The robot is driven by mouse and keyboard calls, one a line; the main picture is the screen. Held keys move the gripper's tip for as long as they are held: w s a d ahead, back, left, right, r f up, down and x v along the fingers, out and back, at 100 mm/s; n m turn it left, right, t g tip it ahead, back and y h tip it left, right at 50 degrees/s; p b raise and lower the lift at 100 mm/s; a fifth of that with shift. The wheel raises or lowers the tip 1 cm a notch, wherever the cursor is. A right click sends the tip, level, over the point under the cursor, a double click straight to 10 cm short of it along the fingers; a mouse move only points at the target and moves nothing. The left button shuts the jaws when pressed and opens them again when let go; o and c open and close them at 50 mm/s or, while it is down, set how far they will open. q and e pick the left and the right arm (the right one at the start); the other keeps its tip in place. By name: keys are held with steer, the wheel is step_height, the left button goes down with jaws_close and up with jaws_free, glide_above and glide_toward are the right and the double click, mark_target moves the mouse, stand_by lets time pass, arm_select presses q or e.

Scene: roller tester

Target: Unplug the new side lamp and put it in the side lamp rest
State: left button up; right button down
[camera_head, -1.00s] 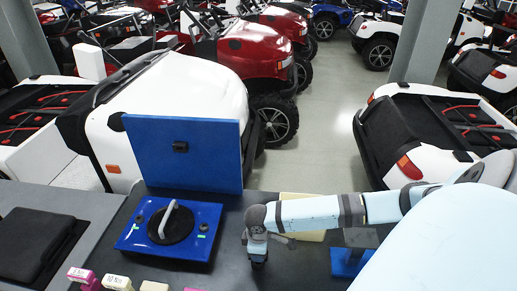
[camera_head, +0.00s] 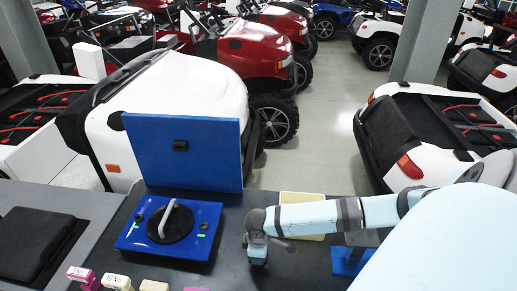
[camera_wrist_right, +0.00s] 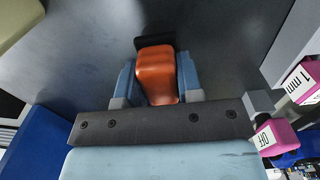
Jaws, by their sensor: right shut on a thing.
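An orange side lamp (camera_wrist_right: 157,75) with a black end sits between the blue fingers of my right gripper (camera_wrist_right: 156,84) in the right wrist view. The fingers are shut on it, over the dark bench top. In the head view, my right gripper (camera_head: 258,258) points down over the bench, to the right of the blue plate, and the lamp is not clear there. An upright blue panel (camera_head: 215,170) has a small black socket (camera_head: 180,146) with nothing in it. I cannot tell which thing is the side lamp rest. My left gripper is not in view.
A blue plate with a black disc and grey handle (camera_head: 212,213) lies left of my right gripper. A cream tray (camera_head: 312,198) is behind my arm, and a blue block (camera_head: 342,262) is to the right. Labelled blocks (camera_head: 117,282) line the front. A black cloth (camera_head: 32,240) lies left.

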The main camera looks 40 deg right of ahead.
steer(key=shift+f, duration=0.4)
steer(key=c, duration=0.7)
jaws_free()
steer(key=shift+r, duration=0.3)
step_height(320, 180, up, 13)
steer(key=b, duration=0.1)
